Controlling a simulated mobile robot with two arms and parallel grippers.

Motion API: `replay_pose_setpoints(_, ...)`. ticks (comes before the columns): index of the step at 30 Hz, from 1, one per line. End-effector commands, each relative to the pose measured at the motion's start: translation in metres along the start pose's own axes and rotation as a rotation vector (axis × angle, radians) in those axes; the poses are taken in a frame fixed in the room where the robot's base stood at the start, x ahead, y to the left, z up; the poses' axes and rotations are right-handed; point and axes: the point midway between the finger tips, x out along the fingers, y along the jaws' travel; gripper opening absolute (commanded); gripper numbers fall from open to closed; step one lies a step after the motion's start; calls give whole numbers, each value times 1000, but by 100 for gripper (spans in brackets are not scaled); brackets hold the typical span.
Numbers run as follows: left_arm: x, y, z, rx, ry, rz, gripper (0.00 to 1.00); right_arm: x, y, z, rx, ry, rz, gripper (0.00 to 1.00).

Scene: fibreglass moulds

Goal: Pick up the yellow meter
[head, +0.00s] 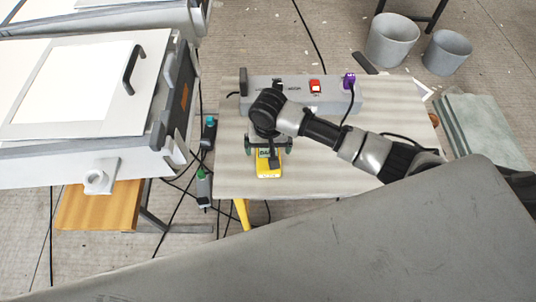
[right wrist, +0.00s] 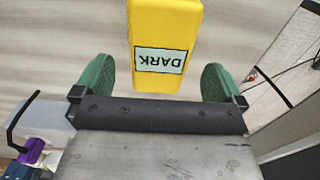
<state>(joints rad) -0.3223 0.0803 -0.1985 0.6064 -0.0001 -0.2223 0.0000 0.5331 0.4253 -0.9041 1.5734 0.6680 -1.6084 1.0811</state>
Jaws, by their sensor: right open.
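The yellow meter (head: 268,168) lies on the light wooden table (head: 340,170) near its front left edge in the head view. In the right wrist view the yellow meter (right wrist: 166,35) has a pale label reading "DARK", upside down, and runs out of the top of the picture. My right gripper (head: 268,150) is over the meter's far part and hides some of it. In the right wrist view its green fingertips (right wrist: 160,80) are wide apart, one on each side of the meter's line, with visible gaps. My left gripper is not in view.
A grey power box (head: 325,101) with a red switch (head: 315,86) and a purple plug (head: 349,81) sits at the table's back. A white-topped machine (head: 75,90) stands at left. Two grey buckets (head: 392,40) are at the back right. Cables trail beside the table.

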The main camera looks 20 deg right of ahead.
Motion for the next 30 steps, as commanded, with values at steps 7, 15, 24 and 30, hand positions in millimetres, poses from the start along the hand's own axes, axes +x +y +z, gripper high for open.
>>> replay_pose_setpoints(7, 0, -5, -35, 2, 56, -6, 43, 36, 0, 1, 0, -2, 3, 100)
replay_pose_setpoints(15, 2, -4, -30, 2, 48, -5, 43, 51, 0, 1, -2, 1, 0, 100)
replay_pose_setpoints(24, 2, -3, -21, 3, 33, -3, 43, 50, 0, 1, -2, 1, 0, 72)
replay_pose_setpoints(30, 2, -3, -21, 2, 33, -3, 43, 50, 0, 1, -2, 1, -1, 44)
